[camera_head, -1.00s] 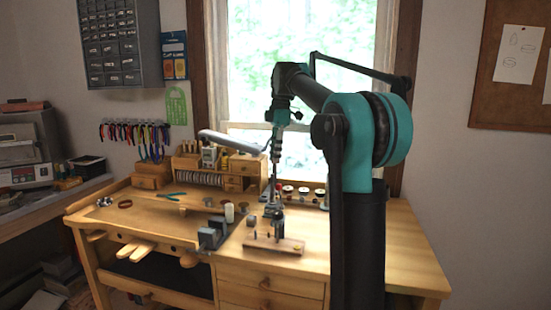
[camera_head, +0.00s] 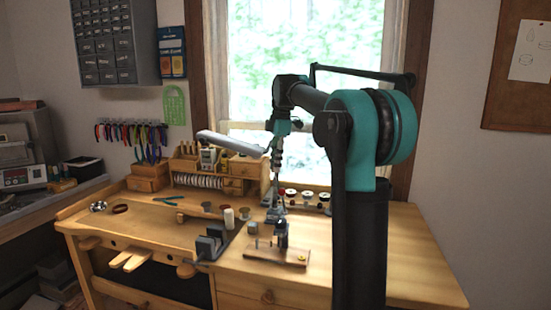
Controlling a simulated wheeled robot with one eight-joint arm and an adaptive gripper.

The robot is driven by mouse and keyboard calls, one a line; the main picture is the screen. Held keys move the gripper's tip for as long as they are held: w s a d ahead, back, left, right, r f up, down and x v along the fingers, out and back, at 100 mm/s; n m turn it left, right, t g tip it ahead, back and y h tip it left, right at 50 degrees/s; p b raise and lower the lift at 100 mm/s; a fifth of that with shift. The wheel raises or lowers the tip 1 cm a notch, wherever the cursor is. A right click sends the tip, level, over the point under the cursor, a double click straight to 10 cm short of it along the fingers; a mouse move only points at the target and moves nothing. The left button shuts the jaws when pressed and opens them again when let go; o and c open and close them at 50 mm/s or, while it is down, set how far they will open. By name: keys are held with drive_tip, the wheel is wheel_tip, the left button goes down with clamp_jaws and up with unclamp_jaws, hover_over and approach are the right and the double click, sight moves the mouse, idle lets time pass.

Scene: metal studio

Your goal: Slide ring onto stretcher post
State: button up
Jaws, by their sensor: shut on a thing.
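My gripper (camera_head: 276,170) hangs from the teal wrist over the back middle of the workbench, pointing down. It is small and dark in this view. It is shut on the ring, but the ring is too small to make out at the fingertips. Below it, a grey upright tool with a broad foot (camera_head: 274,214) stands on the bench; I cannot tell whether this is the stretcher post. In front of it, a wooden board (camera_head: 268,258) carries a dark upright piece (camera_head: 282,236), a short peg and a small yellow spot. The gap between gripper and tools cannot be judged.
A dark metal block (camera_head: 211,243) stands left of the board. Spools (camera_head: 308,196) and a wooden organizer (camera_head: 205,170) line the back. The bench's right side is clear.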

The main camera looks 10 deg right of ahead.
drive_tip(key=shift+f, duration=0.35)
drive_tip(key=shift+f, duration=1.65)
idle(0.4)
drive_tip(key=o, duration=0.9)
drive_tip(key=r, duration=0.4)
drive_tip(key=d+r, duration=0.1)
drive_tip(key=r, duration=0.7)
drive_tip(key=shift+w+d, duration=0.1)
drive_tip(key=shift+d, duration=0.15)
